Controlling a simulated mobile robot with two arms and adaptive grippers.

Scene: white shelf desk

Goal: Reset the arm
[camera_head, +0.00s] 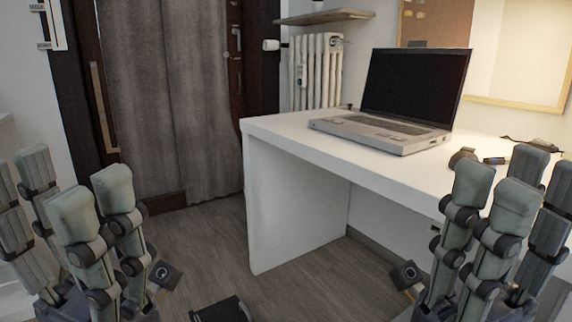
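My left gripper (62,192) stands at the lower left with its jointed grey fingers pointing up. The fingers are spread apart and nothing shows between them. My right gripper (513,185) stands at the lower right in a similar pose, fingers up and spread, with no object seen in it. It is in front of the right part of the white desk (285,127) and covers some of it. Both palms are cut off by the bottom of the picture. The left gripper is over the floor side, apart from the desk.
An open laptop (385,132) stands on the desk. Small dark items (463,157) lie to its right, close behind my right gripper's fingertips. A grey curtain (170,100), a radiator (318,70) and a wall shelf (325,17) are behind. The wooden floor (205,245) between the grippers is mostly free.

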